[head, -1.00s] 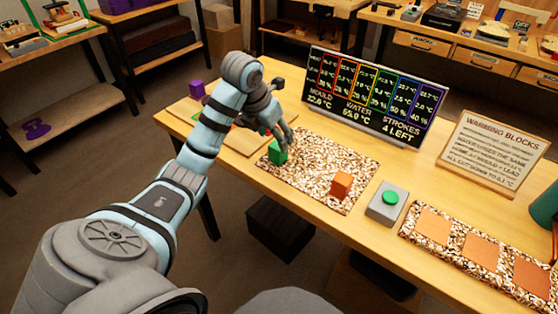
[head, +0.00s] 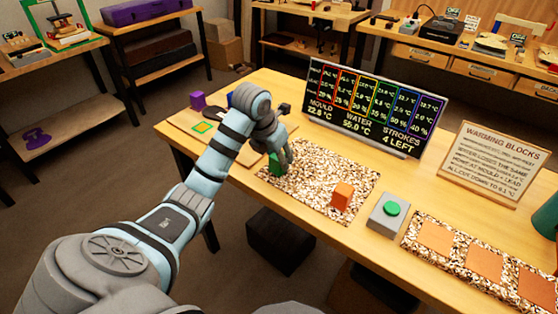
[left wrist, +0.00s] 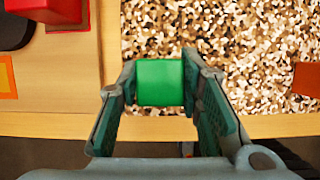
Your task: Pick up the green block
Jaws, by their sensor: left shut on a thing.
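The green block (head: 274,165) is at the left end of the speckled mat (head: 310,200), partly hidden behind my fingers in the head view. In the left wrist view the green block (left wrist: 161,83) sits between the two fingers. My left gripper (head: 283,158) is shut on the green block, with a finger on each side of it (left wrist: 160,90). I cannot tell whether the block is resting on the mat or just above it. My right gripper is not in view.
An orange block (head: 343,195) stands on the mat's right part. A grey box with a green button (head: 388,211) is right of the mat. A display board (head: 375,105) stands behind. A purple block (head: 198,100) lies at the table's left end; a red block shows in the wrist view (left wrist: 55,10).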

